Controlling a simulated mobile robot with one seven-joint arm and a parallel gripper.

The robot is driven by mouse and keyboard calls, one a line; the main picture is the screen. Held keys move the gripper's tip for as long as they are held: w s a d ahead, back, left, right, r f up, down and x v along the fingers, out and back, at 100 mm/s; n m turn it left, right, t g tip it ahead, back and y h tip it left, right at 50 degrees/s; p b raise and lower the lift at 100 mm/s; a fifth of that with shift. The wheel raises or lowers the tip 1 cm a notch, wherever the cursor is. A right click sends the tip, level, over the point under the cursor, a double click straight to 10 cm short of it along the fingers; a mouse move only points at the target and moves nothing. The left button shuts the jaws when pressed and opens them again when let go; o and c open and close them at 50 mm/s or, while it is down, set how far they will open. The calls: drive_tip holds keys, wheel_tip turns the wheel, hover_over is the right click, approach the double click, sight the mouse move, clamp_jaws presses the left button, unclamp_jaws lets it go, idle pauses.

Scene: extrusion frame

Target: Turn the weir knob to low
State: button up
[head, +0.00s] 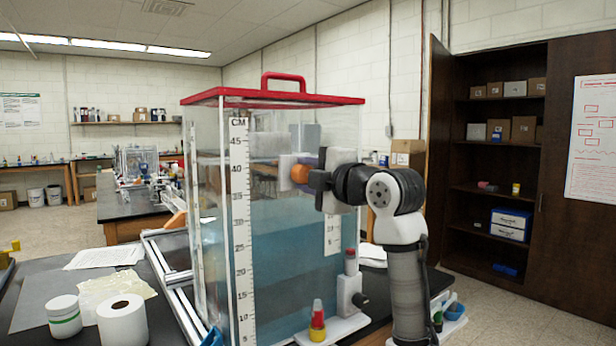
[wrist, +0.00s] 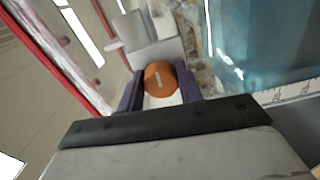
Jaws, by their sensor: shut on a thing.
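The weir knob is an orange round knob (head: 299,174) on a pale block at the side of the clear water tank (head: 215,200). In the wrist view the orange knob (wrist: 160,79) carries a white pointer line, tilted slightly from the picture's vertical. My gripper (head: 305,174) reaches in from the right, and its two dark fingers (wrist: 160,92) lie on either side of the knob, shut on it. Any setting marks around the knob are too small or hidden to read.
The tank has a red lid with a handle (head: 284,82) and a centimetre scale (head: 240,200). A red-and-yellow valve (head: 317,322) stands at its foot.

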drive_tip(key=shift+f+n, duration=0.1)
drive_tip(key=shift+n, duration=0.5)
drive_tip(key=o, duration=1)
drive_tip(key=b+v, duration=0.3)
drive_tip(key=v, duration=1.1)
drive_tip(key=shift+b, duration=0.35)
